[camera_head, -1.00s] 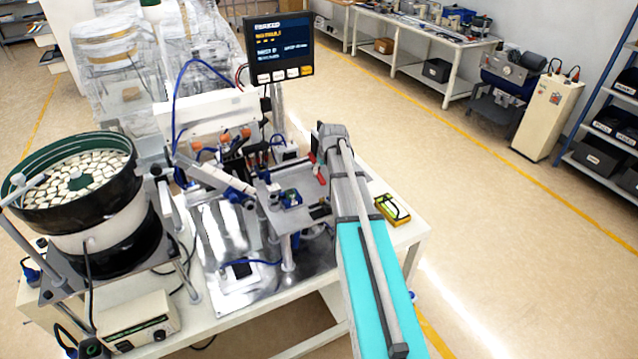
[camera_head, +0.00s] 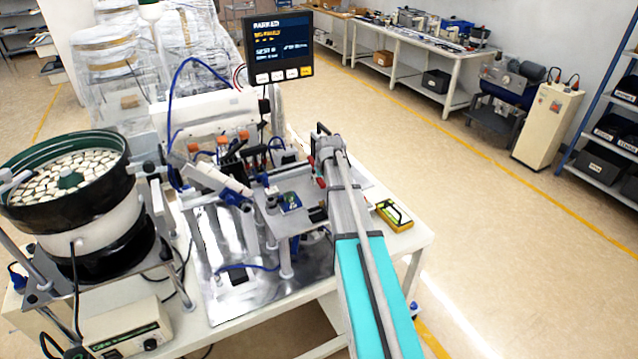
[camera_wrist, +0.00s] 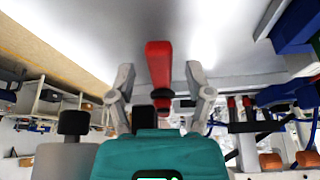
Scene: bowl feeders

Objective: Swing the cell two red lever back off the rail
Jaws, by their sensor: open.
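A red lever (camera_wrist: 158,62) stands out in the middle of the wrist view, with a dark round collar at its lower end in the picture. My gripper (camera_wrist: 160,82) is open, with one grey finger on each side of the lever. Gaps show between the lever and both fingers, so it is not gripped. In the head view a small red piece (camera_head: 321,183) shows beside the grey structure at the right of the machine plate; I cannot tell its cell number there. The gripper's fingers are not clear in the head view. The rail is hard to pick out.
A bowl feeder (camera_head: 75,215) full of pale parts stands at the left. A display (camera_head: 279,47) rises behind the machine. A yellow-and-black item (camera_head: 394,215) lies on the bench's right side. Orange fittings (camera_wrist: 272,160) and dark stalks show at the wrist view's right. Open floor lies right of the bench.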

